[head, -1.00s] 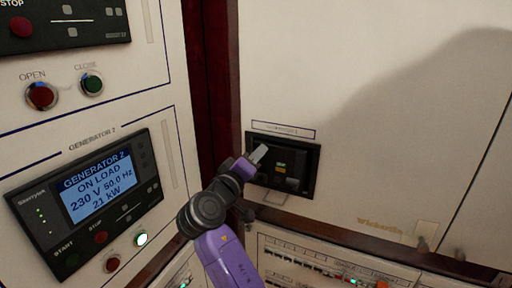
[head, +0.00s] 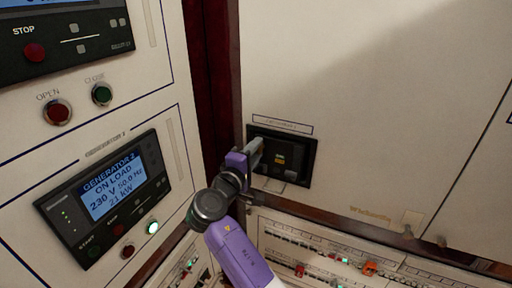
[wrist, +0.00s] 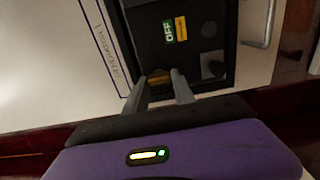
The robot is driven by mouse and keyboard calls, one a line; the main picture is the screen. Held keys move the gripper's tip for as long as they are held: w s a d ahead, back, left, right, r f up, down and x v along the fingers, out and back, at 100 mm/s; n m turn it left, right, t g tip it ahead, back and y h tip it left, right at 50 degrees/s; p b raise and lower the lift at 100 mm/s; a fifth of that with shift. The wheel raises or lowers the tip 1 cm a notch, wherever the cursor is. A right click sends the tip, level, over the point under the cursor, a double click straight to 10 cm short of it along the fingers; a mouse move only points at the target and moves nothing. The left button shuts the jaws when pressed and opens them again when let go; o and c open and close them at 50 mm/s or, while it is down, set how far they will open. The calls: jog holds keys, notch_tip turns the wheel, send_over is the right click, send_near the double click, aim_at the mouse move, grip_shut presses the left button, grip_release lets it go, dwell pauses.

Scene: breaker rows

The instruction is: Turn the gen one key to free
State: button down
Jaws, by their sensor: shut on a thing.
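The black breaker unit (head: 301,152) is set in a pale cabinet door in the head view, under a label too small to read. In the wrist view its face (wrist: 211,12) has a window reading OFF (wrist: 168,31) with a yellow patch beside it. My gripper (wrist: 157,84) is at the unit's face. Its two grey fingers are shut on a small brass-yellow piece (wrist: 158,77), which looks like the key. The fingers hide most of it, so its turned position cannot be read. In the head view my gripper (head: 257,150) covers the unit's left side.
A wire handle (wrist: 258,43) sticks out beside the unit in the wrist view. The Generator 2 panel (head: 112,195), reading ON LOAD, stands at the left. A row of small breakers (head: 300,250) runs below. A dark red post (head: 211,75) separates the cabinets.

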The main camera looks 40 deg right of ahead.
jog(key=shift+f, duration=0.1)
dwell(0.3)
jog(key=c, duration=1)
grip_release()
jog(key=shift+c, duration=0.2)
jog(key=shift+a, duration=0.15)
jog(key=b+v, duration=0.2)
jog(key=v, duration=0.5)
jog(key=shift+a, duration=0.3)
